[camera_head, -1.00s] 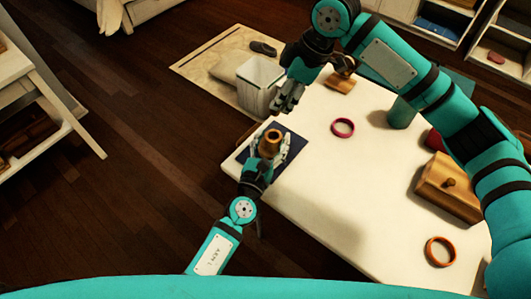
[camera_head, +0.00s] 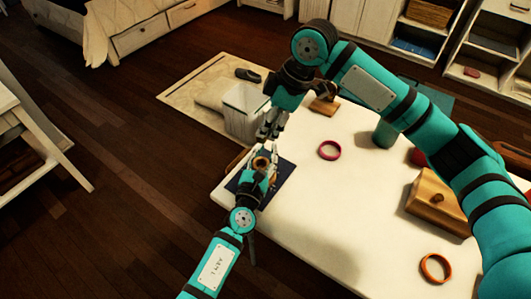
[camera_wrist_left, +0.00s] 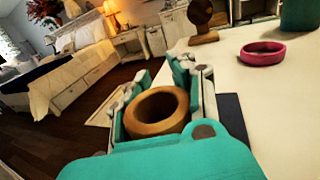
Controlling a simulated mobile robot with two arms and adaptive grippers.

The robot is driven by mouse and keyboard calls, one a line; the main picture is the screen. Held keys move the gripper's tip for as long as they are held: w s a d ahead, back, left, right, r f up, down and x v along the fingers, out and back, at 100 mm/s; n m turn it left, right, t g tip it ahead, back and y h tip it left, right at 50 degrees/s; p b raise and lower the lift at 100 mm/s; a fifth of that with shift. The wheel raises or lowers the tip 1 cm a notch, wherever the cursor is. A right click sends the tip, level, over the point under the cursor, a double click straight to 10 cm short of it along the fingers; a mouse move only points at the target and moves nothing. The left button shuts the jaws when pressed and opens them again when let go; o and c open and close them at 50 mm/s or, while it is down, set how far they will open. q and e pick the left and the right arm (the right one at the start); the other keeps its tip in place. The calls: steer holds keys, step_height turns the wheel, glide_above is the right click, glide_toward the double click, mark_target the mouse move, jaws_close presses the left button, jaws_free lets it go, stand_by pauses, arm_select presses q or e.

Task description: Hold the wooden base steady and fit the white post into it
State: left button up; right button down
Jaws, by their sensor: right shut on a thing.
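The wooden base (camera_head: 261,162) is a round brown piece with a hole in its top. It stands upright over the dark mat (camera_head: 283,178) near the table's left corner. In the left wrist view the wooden base (camera_wrist_left: 145,128) sits between the fingers of my left gripper (camera_wrist_left: 160,105). Whether both fingers press on it is unclear. My right gripper (camera_head: 270,135) points down just above and behind the base, shut on the white post. The post is mostly hidden by the fingers, and its contact with the base cannot be made out.
A pink ring (camera_head: 329,150), an orange ring (camera_head: 436,268), a lidded wooden box (camera_head: 437,205) and a green cylinder (camera_head: 385,134) stand on the white table (camera_head: 320,205). A white bin (camera_head: 240,122) is beyond the left edge. The table's front middle is clear.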

stand_by(2.0)
steer(key=d+f+n+h, duration=0.15)
steer(key=d+f, duration=0.25)
steer(key=d, duration=0.7)
steer(key=n+h, duration=0.3)
steer(key=n, duration=0.7)
glide_above(429, 231)
steer(key=shift+y, duration=0.25)
step_height(429, 231, down, 11)
steer(key=shift+f, duration=0.1)
steer(key=shift+f, duration=0.15)
